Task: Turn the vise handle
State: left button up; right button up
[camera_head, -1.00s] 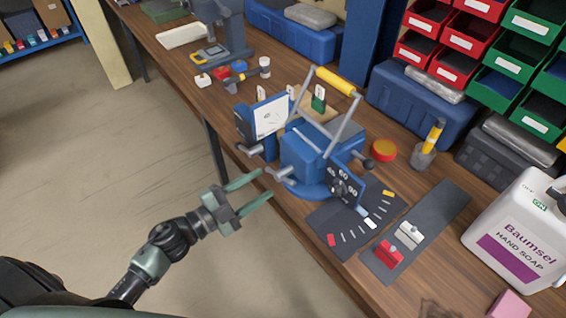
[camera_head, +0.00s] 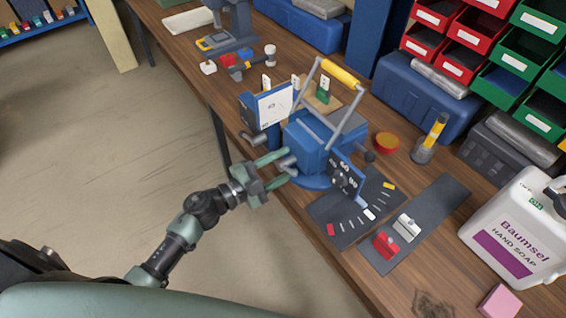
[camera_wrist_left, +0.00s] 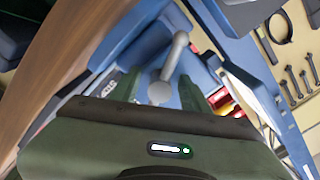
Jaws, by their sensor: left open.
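The blue vise (camera_head: 308,140) stands at the bench's near edge. A grey metal handle with a rounded end (camera_wrist_left: 160,90) sticks out from its near side. My left gripper (camera_head: 289,164) is open at this handle, with one green finger on either side. In the left wrist view the handle's knob end lies between the spread fingers, nearer the left one; I cannot tell whether either touches it. A second grey handle (camera_head: 254,138) is further left. A yellow-gripped bail (camera_head: 340,72) rises above the vise. My right gripper is not in view.
A black dial plate (camera_head: 346,180) and a dark marked mat (camera_head: 340,217) are right of the vise. A soap canister (camera_head: 515,230) stands at the right. The floor left of the bench is free.

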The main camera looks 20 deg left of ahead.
pick_arm(q)
grip_shut()
jog(key=shift+m, duration=0.6)
jog(key=m+b, duration=0.1)
jog(key=m, duration=0.2)
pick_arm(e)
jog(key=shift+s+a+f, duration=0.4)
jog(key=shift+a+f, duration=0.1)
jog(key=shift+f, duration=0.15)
pick_arm(q)
jog(key=shift+c, duration=0.6)
grip_release()
jog(key=shift+o, duration=0.6)
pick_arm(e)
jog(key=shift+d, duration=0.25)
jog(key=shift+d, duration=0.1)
